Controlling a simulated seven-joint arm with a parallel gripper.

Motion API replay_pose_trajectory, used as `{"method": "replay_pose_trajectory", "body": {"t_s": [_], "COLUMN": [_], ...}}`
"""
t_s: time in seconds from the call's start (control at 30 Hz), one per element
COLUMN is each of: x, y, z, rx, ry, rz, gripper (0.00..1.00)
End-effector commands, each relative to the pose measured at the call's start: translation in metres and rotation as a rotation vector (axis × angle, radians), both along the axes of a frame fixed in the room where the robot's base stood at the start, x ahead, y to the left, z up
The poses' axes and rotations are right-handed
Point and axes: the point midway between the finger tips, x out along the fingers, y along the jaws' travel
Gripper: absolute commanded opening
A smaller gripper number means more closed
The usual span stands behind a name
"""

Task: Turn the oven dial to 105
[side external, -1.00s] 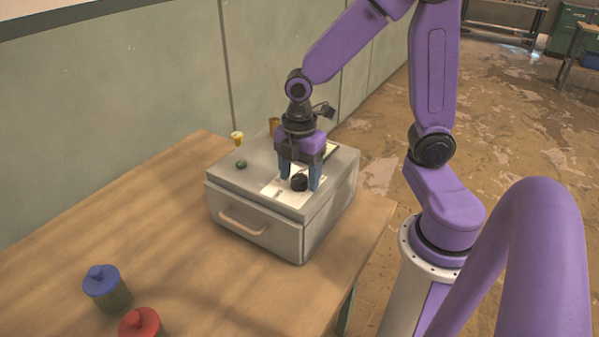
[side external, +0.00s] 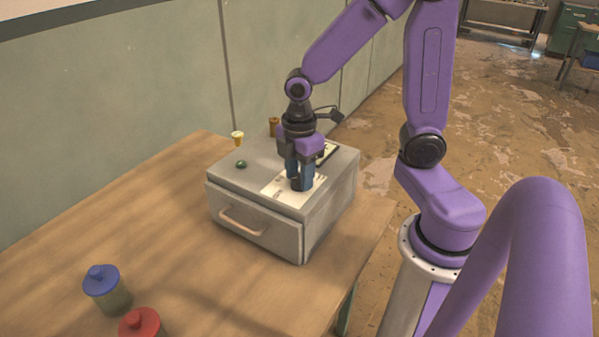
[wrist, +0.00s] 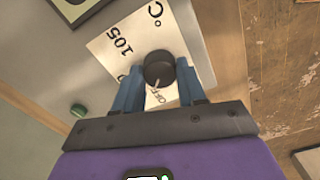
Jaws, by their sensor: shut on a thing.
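The grey oven (side external: 327,212) is a box on the wooden table, with a white dial card (side external: 273,188) on its top. In the wrist view, the round black dial (wrist: 159,66) stands on the card, with "105" to its upper left, "°C" above and "OFF" below. A pale mark on the dial's lower edge appears to point toward OFF. My gripper (side external: 299,183) points down with its blue fingers shut on the dial, one on each side. In the side view the fingers hide most of the dial.
A green button (side external: 241,164) and a dark-framed panel (side external: 328,152) are on the oven top. Small yellow (side external: 237,138) and brown (side external: 273,126) items stand behind. A blue-lidded jar (side external: 107,289) and red-lidded jar (side external: 141,323) stand at the table's front. The table's left is clear.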

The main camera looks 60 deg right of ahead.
Motion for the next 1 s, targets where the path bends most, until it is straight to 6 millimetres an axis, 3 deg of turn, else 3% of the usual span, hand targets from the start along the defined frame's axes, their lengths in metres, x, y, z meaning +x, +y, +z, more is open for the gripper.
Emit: {"method": "replay_pose_trajectory", "body": {"t_s": [1.0], "x": [0.0005], "y": [0.0002], "z": [0.0009], "rx": [0.001], "ry": [-0.002], "rz": [-0.969], "gripper": [0.10]}}
